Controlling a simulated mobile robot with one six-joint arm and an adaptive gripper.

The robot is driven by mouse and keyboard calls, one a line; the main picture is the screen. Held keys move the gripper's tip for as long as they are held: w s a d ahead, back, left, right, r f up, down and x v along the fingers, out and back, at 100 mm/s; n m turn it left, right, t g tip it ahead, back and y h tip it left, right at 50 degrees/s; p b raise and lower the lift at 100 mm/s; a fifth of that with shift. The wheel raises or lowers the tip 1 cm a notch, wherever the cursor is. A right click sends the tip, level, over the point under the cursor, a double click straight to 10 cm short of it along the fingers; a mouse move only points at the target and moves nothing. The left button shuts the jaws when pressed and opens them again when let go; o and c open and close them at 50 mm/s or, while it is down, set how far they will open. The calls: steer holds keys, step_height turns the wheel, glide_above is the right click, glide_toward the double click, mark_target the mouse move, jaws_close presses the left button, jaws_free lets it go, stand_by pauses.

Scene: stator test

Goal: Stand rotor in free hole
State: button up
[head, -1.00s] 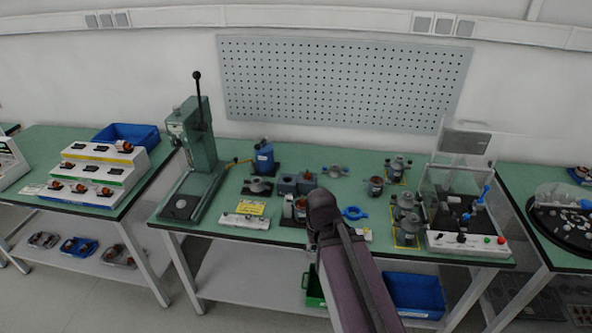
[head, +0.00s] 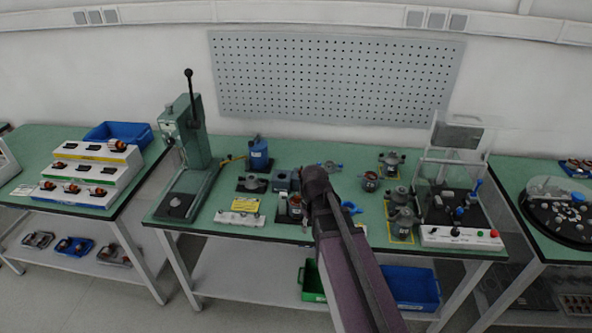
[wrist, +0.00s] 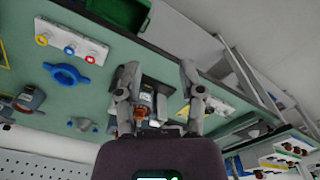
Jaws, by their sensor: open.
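My gripper (wrist: 158,92) is open and empty in the wrist view, its two fingers spread apart. Beyond and between the fingers is a grey housing with a copper part (wrist: 141,108); it appears apart from both fingers. In the head view, a copper-coloured part in a fixture (head: 295,203) stands just left of my wrist, which hides some of the bench. Copper-wound rotors (head: 72,187) lie on the white stepped stand (head: 80,201) on the left table. A grey block (head: 281,180) sits behind the fixture; I cannot tell which hole is free.
A green press (head: 190,150) stands at the bench's left. A blue ring clamp shows in the wrist view (wrist: 66,74). Grey motor housings (head: 402,225) and a clear-shielded tester (head: 455,205) stand at the right. Bare green bench shows between the small fixtures.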

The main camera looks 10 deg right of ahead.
steer(key=w+r+n+p, duration=0.3)
steer(key=w+n, duration=0.8)
steer(key=w, duration=1.1)
steer(key=shift+w+r, duration=0.2)
steer(key=shift+r, duration=0.05)
steer(key=shift+f, duration=0.15)
steer(key=b, duration=0.6)
glide_above(297, 196)
steer(key=f, duration=0.5)
steer(key=shift+w+f, duration=0.25)
steer(key=shift+f, duration=0.1)
steer(key=shift+f+b, duration=0.3)
steer(key=shift+f, duration=0.05)
steer(key=shift+f+b, duration=2.35)
steer(key=shift+f, duration=0.1)
